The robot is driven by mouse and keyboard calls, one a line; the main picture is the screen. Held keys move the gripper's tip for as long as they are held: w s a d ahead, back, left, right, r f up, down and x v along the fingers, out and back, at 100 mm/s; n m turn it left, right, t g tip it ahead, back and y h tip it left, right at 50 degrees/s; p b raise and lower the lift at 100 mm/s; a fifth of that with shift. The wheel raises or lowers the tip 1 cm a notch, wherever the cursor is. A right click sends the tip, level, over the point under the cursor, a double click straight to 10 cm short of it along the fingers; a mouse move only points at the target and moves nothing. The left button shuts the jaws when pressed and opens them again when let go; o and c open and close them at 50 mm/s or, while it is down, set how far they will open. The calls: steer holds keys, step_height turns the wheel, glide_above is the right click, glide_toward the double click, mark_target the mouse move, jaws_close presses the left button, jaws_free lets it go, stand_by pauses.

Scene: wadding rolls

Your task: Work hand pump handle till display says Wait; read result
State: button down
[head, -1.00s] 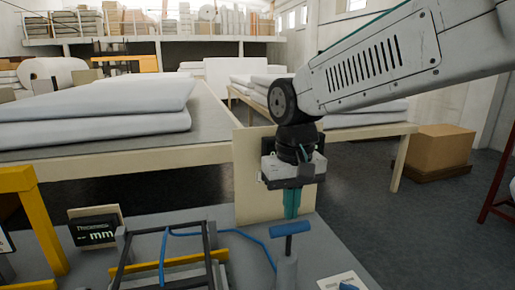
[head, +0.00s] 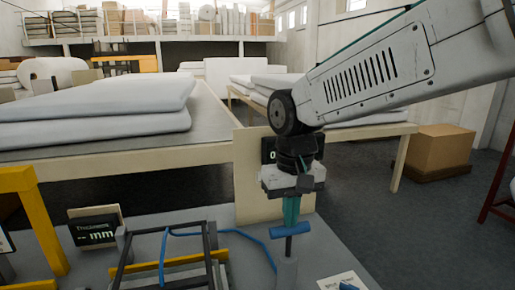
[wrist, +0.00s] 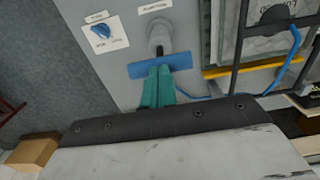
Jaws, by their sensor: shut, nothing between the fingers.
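The pump's blue T-shaped handle (head: 275,233) stands above its grey cylinder (head: 288,272), with a short dark rod showing between them. My gripper (head: 291,220) is shut and empty, pointing down with its teal fingertips at the top of the handle. In the wrist view the handle (wrist: 140,71) lies across just beyond my fingertips (wrist: 160,74). A black display (head: 268,148) on the upright board behind is mostly hidden by my wrist; only part of a pale character shows. A second display (head: 95,230) reads "Thickness -- mm".
A dark frame (head: 212,245) with yellow bars and a blue hose (head: 240,238) lie left of the pump. Tables with white wadding stand behind.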

mark_target(289, 230)
steer(key=shift+f, duration=2.1)
steer(key=shift+r, duration=3)
steer(key=shift+f, duration=0.15)
steer(key=shift+f, duration=2.85)
steer(key=shift+r, duration=3)
